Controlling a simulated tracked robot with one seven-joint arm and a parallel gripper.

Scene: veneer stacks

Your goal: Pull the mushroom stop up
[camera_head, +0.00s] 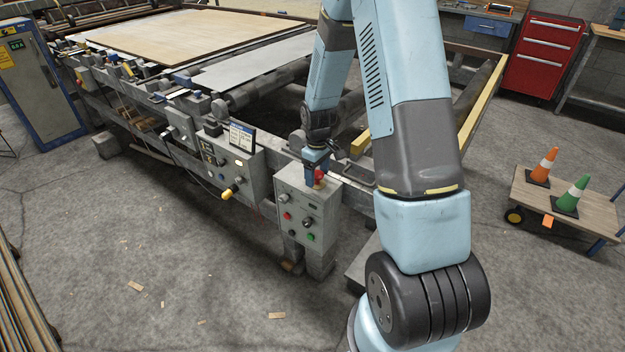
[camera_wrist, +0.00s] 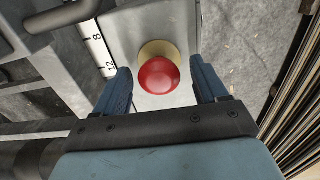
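The mushroom stop is a round red knob (camera_wrist: 160,76) on a yellowish collar (camera_wrist: 158,49). It sits on the grey top of the control box. In the wrist view it lies between the two fingers of my gripper (camera_wrist: 165,84), with a visible gap on each side. My gripper is open and points down at the knob. In the head view my gripper (camera_head: 318,170) is over the top of the grey control box (camera_head: 309,200), and a small part of the red knob (camera_head: 319,177) shows beside it.
The box front carries several coloured buttons. A second control box (camera_head: 232,166) with a yellow-tipped handle and a small display (camera_head: 242,137) stands to the left. A metal bar (camera_wrist: 62,15) and a numbered scale (camera_wrist: 98,48) lie near my left finger. A cart with cones (camera_head: 575,205) stands right.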

